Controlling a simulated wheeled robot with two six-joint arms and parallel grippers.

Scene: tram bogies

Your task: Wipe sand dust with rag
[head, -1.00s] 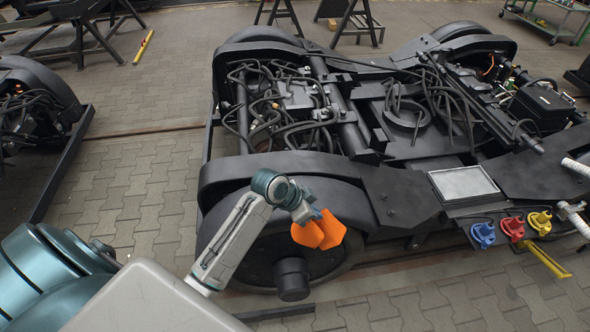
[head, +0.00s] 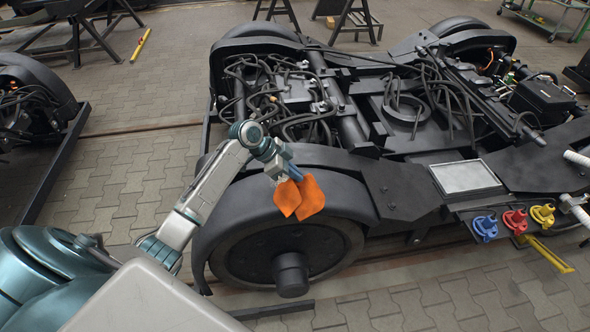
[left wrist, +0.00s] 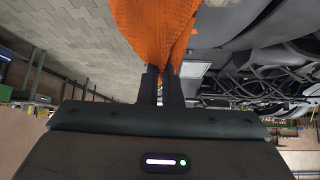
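An orange rag (head: 299,197) hangs from my left gripper (head: 288,172) in the head view, in front of the black wheel fender (head: 335,188) of the near bogie. In the left wrist view the gripper's two fingers (left wrist: 160,84) are closed on the gathered end of the rag (left wrist: 155,30). I cannot tell whether the rag touches the fender. No sand dust can be made out clearly. My right gripper is not in view.
The bogie's wheel (head: 265,255) has a protruding hub below the rag. A grey flat panel (head: 464,177) lies to the right, with blue, red and yellow clamps (head: 514,221) below it. Another bogie (head: 30,125) stands at left. Paved floor (head: 130,180) between them is clear.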

